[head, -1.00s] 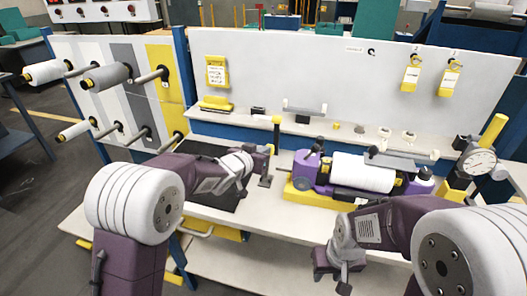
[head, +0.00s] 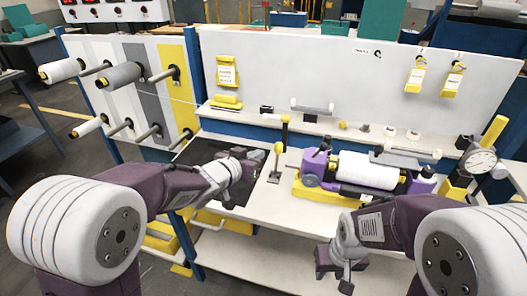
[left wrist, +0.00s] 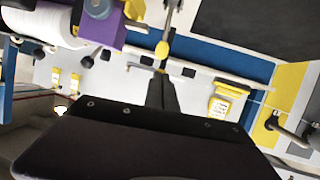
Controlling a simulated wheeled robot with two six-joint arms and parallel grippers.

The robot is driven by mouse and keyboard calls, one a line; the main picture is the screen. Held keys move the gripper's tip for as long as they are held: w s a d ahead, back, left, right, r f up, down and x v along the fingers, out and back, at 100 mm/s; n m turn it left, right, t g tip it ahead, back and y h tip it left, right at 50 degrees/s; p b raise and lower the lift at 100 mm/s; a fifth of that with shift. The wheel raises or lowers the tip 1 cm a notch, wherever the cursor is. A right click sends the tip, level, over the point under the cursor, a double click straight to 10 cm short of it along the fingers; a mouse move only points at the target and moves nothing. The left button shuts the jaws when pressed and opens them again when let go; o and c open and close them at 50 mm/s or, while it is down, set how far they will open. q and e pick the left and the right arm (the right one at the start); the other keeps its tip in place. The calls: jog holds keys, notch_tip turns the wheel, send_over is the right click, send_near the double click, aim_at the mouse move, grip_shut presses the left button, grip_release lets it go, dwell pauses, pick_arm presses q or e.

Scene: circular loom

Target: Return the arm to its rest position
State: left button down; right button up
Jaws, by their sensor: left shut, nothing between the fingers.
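My left gripper (head: 252,158) is shut and empty, above the right part of the black mat (head: 195,152) on the bench. In the left wrist view its dark shut fingers (left wrist: 162,92) point toward the bench with nothing between them. My left arm comes in bent from the lower left. My right gripper (head: 340,272) hangs low in front of the bench's front edge, apart from the bench objects. Its fingers are too small to read.
A purple circular loom unit (head: 315,165) with a white roll (head: 368,170) stands right of my left gripper. A lever with a yellow knob (head: 278,148) stands close by. A spool rack (head: 140,95) is at left, a dial gauge (head: 480,163) at right.

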pick_arm(q)
jog(key=shift+v, duration=0.9)
